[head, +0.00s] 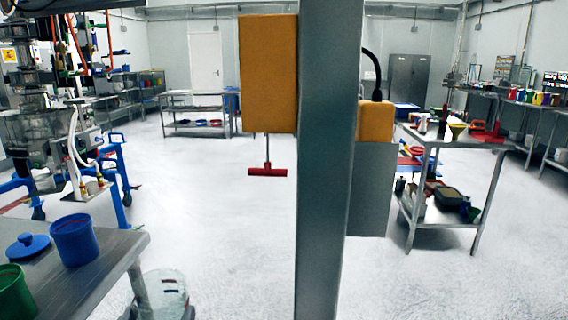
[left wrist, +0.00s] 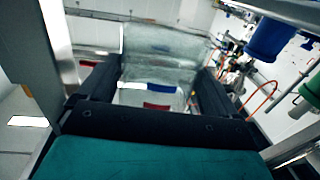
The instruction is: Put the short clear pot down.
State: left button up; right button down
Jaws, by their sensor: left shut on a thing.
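The short clear pot (head: 168,292) shows at the bottom left of the head view, just right of the steel table's edge, with the floor behind it. In the left wrist view the clear pot (left wrist: 160,48) sits between the two dark fingers of my left gripper (left wrist: 155,82), which is shut on it. Red and blue patches show through its clear wall. In the head view the pot's lower part is cut off by the frame edge, and little of the gripper shows. My right gripper is in neither view.
A steel table (head: 95,280) at the lower left carries a blue pot (head: 75,241), a blue lid (head: 27,247) and a green pot (head: 10,292). A grey post (head: 328,200) with yellow boxes (head: 268,75) stands in front. Open floor (head: 220,220) lies beyond. A loaded steel table (head: 455,141) stands right.

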pick_arm(q)
jog(key=shift+s+d+h, duration=0.3)
jog(key=shift+s+d, duration=0.1)
jog(key=shift+r+m, duration=0.15)
jog(key=shift+m, duration=0.15)
